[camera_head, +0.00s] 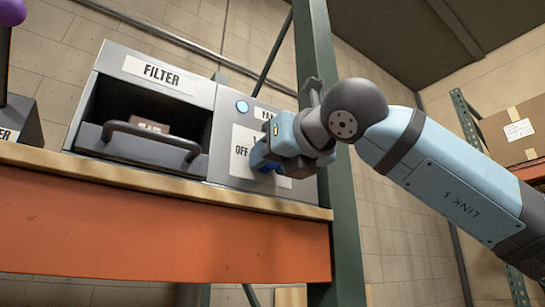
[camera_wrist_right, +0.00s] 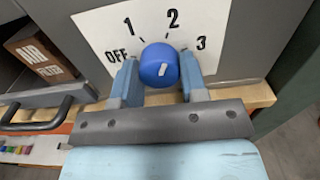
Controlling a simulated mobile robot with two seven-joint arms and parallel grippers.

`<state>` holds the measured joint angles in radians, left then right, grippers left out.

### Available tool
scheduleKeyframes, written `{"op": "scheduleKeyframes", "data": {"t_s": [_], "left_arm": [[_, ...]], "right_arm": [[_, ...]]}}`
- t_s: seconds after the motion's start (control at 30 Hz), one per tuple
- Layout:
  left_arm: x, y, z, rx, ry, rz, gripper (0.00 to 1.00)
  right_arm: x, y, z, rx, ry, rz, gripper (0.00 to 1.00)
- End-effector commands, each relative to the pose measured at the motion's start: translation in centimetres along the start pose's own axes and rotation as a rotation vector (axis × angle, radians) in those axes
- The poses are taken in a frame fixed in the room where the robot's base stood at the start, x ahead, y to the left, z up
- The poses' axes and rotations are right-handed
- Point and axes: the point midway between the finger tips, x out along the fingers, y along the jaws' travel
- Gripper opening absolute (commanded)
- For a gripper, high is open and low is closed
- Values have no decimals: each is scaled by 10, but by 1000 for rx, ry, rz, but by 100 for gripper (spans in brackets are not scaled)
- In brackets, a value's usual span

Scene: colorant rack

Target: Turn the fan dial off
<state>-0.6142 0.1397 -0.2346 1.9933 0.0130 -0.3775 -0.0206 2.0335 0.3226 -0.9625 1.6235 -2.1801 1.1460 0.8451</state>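The fan dial (camera_wrist_right: 159,65) is a round blue knob with a short white mark on its face. It stands on a white label plate (camera_wrist_right: 105,35) printed OFF, 1, 2, 3; I cannot tell which setting the mark indicates. My right gripper (camera_wrist_right: 159,58) has one finger on each side of the dial, and the dial fills the gap between them. In the head view the right gripper (camera_head: 268,153) is at the fan panel (camera_head: 225,145) and covers much of its label. A round blue light (camera_head: 242,106) shows above it. My left gripper is not in view.
The FILTER box (camera_head: 165,75) with a dark drawer handle (camera_head: 150,140) is left of the fan panel. Both stand on an orange-fronted shelf (camera_head: 160,230). A green rack post (camera_head: 322,100) rises close to the right. A cardboard box (camera_head: 515,130) sits further right.

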Motion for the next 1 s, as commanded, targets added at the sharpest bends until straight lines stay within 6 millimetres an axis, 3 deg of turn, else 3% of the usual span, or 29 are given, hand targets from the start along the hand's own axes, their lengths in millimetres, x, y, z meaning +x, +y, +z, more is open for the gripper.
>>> {"op": "scheduleKeyframes", "data": {"t_s": [0.47, 1.0], "left_arm": [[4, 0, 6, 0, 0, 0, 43], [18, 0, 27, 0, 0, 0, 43]], "right_arm": [[0, -1, -1, -77, -2, -2, 16], [-1, -1, 1, -536, -4, -3, 16]]}}
